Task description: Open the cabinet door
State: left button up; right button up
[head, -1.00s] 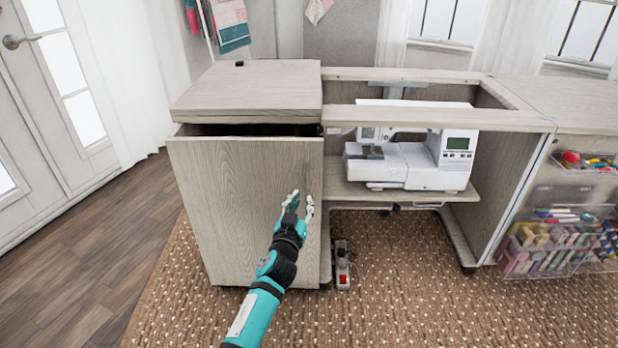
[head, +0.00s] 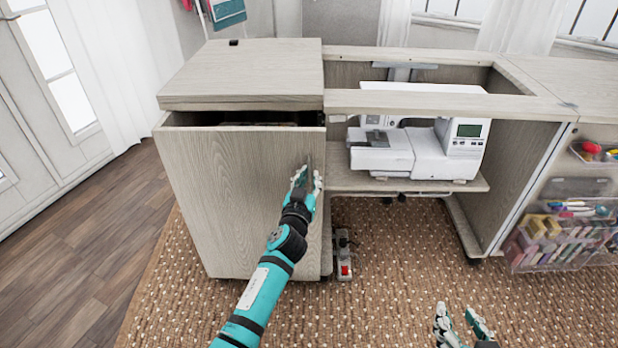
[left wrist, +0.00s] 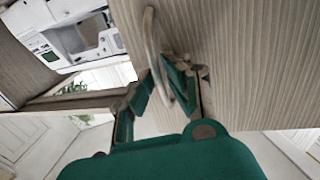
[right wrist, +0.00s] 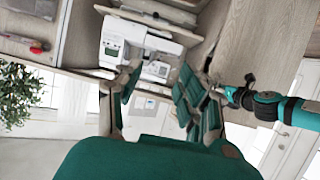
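The cabinet door (head: 230,200) is a grey wood-grain panel below the left top of the cabinet in the head view. A dark gap shows above its upper edge. Its slim curved handle (left wrist: 151,40) shows in the left wrist view, near the right edge of the door. My left gripper (head: 308,178) is at this handle. In the left wrist view (left wrist: 156,70) its fingers are partly spread, with the handle running between them; firm contact cannot be told. My right gripper (head: 462,318) is open and empty, low in front of the cabinet; its spread fingers show in the right wrist view (right wrist: 157,82).
A white sewing machine (head: 420,150) stands on the shelf right of the door. A foot pedal (head: 343,255) lies on the brown carpet (head: 400,270) beside the door's lower right corner. Clear bins (head: 560,240) of supplies hang at the right. Carpet before the door is free.

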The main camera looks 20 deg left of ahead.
pick_arm(q)
grip_shut()
